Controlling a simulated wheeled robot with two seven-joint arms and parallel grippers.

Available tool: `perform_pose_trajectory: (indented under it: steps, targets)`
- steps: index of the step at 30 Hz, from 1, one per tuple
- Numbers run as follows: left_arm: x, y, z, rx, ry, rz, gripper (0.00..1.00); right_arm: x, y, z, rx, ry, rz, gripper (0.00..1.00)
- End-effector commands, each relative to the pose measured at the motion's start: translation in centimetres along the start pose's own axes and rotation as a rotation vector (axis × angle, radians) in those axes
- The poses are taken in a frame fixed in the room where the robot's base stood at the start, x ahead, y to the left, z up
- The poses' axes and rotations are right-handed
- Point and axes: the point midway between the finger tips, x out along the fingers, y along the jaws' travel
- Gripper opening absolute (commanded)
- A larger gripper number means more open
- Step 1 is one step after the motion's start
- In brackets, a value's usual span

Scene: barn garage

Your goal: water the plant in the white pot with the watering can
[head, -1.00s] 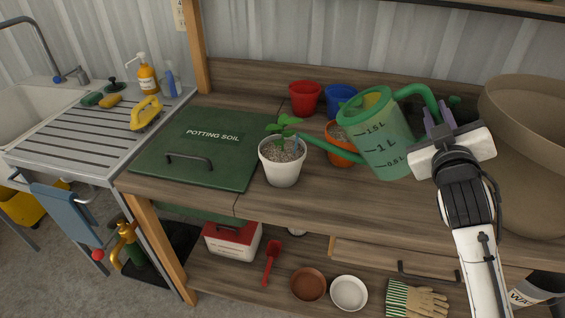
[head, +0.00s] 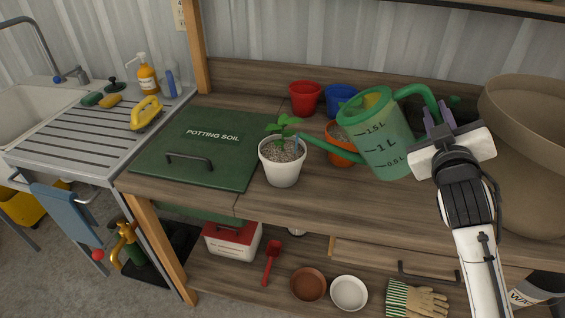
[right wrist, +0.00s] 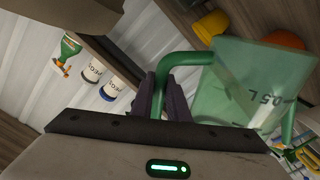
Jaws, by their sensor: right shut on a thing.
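The white pot (head: 282,172) stands on the wooden bench, with a small green leafy plant (head: 283,127) in pale soil. My right gripper (head: 436,122) is shut on the handle of the green translucent watering can (head: 384,140). The can is tilted to the left, and its long spout reaches to the rim of the white pot beside the plant. A little blue, apparently water, shows near the spout's tip. In the right wrist view the fingers (right wrist: 172,100) close around the handle, and the can (right wrist: 262,85) shows at the right. My left gripper is out of view.
A terracotta pot (head: 341,152) stands behind the spout, with a red pot (head: 304,98) and a blue pot (head: 340,97) further back. The green potting soil lid (head: 200,150) lies left of the white pot. A large tan bowl (head: 525,110) stands close right of my gripper.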

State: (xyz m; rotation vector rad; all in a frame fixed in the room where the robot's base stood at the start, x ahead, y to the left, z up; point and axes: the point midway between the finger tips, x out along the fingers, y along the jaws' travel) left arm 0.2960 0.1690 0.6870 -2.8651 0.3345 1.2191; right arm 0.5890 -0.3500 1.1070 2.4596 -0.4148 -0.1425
Motion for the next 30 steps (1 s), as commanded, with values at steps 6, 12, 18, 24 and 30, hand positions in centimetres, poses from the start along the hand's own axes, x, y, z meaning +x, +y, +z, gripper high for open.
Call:
perform_pose_trajectory:
  steps: [6, 12, 18, 24, 30]
  targets:
    - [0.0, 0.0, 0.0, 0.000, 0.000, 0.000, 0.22, 0.0, 0.3, -0.5, 0.001, 0.009, 0.005, 0.00]
    - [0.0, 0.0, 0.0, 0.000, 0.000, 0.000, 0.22, 0.0, 0.4, -1.4, -0.026, 0.010, 0.005, 0.00]
    - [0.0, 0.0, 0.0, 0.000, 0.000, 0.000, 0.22, 0.0, 0.6, -2.2, -0.057, 0.009, 0.005, 0.00]
    - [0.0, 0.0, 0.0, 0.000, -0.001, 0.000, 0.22, 0.0, 0.7, -3.1, -0.086, 0.008, 0.005, 0.00]
    - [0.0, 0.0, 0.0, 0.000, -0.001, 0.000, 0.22, 0.0, 0.7, -3.5, -0.101, 0.008, 0.005, 0.00]
